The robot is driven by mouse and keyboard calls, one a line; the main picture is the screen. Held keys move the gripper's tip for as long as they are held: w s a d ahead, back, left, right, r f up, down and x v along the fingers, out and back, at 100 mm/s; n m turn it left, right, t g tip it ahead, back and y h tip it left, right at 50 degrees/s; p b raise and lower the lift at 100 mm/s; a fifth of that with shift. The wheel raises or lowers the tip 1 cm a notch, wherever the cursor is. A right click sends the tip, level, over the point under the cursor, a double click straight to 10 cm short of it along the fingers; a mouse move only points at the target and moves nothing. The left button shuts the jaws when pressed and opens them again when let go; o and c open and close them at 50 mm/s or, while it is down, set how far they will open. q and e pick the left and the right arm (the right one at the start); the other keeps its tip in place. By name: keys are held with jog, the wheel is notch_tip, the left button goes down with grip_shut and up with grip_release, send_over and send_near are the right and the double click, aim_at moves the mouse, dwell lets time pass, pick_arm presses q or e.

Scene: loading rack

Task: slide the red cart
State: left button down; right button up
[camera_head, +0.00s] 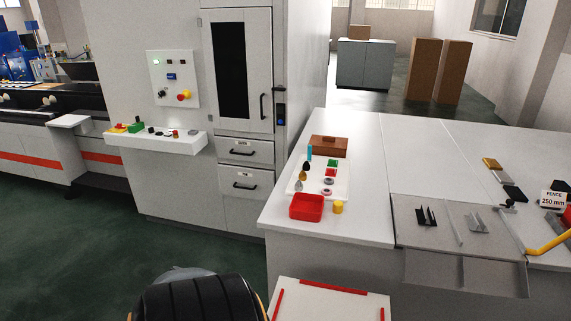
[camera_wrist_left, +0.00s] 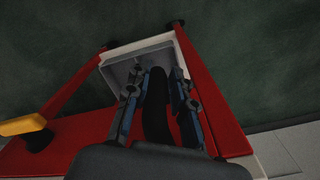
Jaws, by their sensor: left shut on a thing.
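The red cart (camera_wrist_left: 218,110) fills much of the left wrist view, with red sides and pale edges over the dark floor. My left gripper (camera_wrist_left: 157,80) is shut on a dark curved bar (camera_wrist_left: 156,112), with a finger on each side of it. The left gripper is hidden in the head view. My right gripper is in neither view.
A white table (camera_head: 362,140) with a red tray (camera_head: 307,207) and small parts is ahead. A tall grey cabinet (camera_head: 200,60) stands left of it. Green floor (camera_head: 70,240) is clear at lower left.

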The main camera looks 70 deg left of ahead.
pick_arm(q)
jog(key=shift+s+a, duration=0.2)
jog(key=shift+s, duration=0.1)
jog(key=c, duration=1.3)
grip_release()
jog(key=shift+c, duration=0.2)
jog(key=shift+o, duration=0.4)
jog(key=shift+w+f, duration=0.1)
jog(key=shift+r, duration=0.25)
notch_tip(320, 180, up, 12)
jog(key=shift+f, duration=0.25)
